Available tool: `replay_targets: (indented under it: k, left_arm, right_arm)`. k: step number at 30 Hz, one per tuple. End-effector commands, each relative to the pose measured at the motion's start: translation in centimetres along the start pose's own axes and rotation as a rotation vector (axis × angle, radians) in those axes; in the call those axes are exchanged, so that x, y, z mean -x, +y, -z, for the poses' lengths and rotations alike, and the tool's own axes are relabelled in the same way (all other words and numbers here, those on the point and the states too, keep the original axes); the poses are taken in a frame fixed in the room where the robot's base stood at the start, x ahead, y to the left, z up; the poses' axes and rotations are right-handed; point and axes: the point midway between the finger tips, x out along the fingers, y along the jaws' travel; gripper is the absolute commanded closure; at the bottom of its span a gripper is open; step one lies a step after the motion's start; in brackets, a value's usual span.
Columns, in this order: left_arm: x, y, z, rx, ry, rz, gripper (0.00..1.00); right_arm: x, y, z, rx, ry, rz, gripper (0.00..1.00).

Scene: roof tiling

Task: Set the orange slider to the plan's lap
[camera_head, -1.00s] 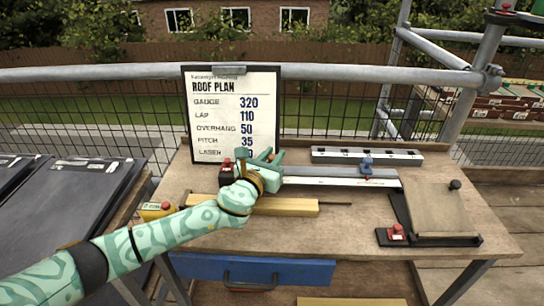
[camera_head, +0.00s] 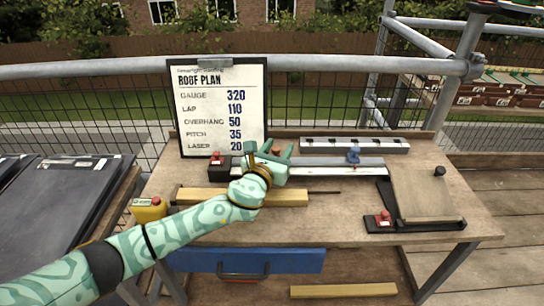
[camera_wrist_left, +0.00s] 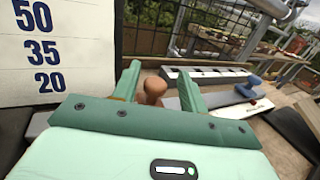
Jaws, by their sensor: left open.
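The roof plan (camera_head: 223,108) stands at the back of the bench and reads lap 110. My left gripper (camera_head: 279,150) is open over the left part of the pale metal rail (camera_head: 325,169). An orange-brown rounded knob (camera_wrist_left: 155,88), probably the orange slider's, shows between its fingers in the left wrist view; I cannot tell whether they touch it. In the head view only a bit of the knob (camera_head: 276,151) shows, and the slider's body and setting are hidden. A blue slider (camera_head: 353,155) sits further right along the rail. My right gripper is out of view.
A slotted grey bar (camera_head: 355,145) lies behind the rail. A wooden batten (camera_head: 290,197) lies in front, below my gripper. A black-framed device with a red knob (camera_head: 383,217) stands on the right, and a yellow box (camera_head: 148,209) on the left. The bench's front middle is clear.

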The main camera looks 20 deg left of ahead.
Motion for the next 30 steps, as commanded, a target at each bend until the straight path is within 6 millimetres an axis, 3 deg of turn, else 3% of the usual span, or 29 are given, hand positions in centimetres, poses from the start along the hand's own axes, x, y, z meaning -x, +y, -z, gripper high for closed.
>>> replay_targets:
  k: [5, 12, 18, 24, 30]
  left_arm:
    - [2.7, 0.0, -0.6, 0.0, -0.002, 0.001, 0.57]
    - [9.3, -0.1, -0.6, 0.0, 0.0, 0.002, 0.57]
    - [13.8, -0.1, -0.3, 0.0, 0.0, 0.003, 0.57]
    - [15.8, -0.1, -0.1, 0.0, 0.0, 0.002, 0.57]
    - [16.1, -0.1, 0.0, 0.0, 0.001, 0.002, 0.57]
  right_arm:
    - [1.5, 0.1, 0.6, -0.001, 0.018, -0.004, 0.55]
    - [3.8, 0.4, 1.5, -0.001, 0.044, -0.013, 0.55]
    - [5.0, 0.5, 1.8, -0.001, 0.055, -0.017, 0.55]
    - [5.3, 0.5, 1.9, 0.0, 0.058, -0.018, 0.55]
    - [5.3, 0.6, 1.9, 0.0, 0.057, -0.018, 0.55]
